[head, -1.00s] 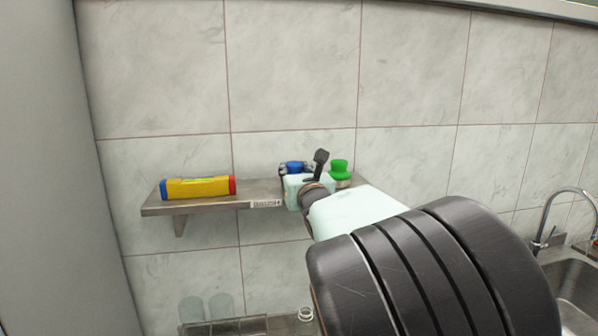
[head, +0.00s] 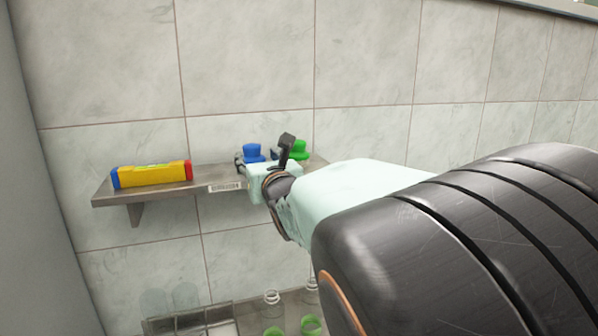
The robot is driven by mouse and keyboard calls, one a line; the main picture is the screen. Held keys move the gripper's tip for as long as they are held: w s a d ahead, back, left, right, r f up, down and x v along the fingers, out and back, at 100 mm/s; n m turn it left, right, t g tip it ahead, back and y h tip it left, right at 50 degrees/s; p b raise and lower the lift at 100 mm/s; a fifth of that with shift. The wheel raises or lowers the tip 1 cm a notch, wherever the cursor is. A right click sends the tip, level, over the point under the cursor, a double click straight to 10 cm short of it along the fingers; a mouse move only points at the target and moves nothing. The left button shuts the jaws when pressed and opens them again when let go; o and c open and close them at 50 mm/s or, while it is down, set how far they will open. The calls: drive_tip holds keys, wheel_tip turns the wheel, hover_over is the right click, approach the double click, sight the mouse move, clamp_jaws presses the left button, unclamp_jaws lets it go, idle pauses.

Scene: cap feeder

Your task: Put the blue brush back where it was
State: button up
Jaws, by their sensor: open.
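The blue brush (head: 254,151) is at the right part of the metal wall shelf (head: 212,173), its blue top showing above my gripper. Its lower part is hidden behind my gripper. My gripper (head: 258,159) is open, right at the brush, with one dark finger at its left and another dark part at its right. I cannot tell whether the fingers touch it. A green brush (head: 299,148) stands just to the right on the shelf, partly hidden by my gripper and arm.
A yellow level with red and blue ends (head: 152,174) lies on the left of the shelf. A white label (head: 226,187) is on the shelf's front edge. Below are clear bottles (head: 272,297) and green rings (head: 311,325). The tiled wall stands behind. The shelf between level and brush is clear.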

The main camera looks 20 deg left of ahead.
drive_tip(key=v, duration=0.6)
idle(0.3)
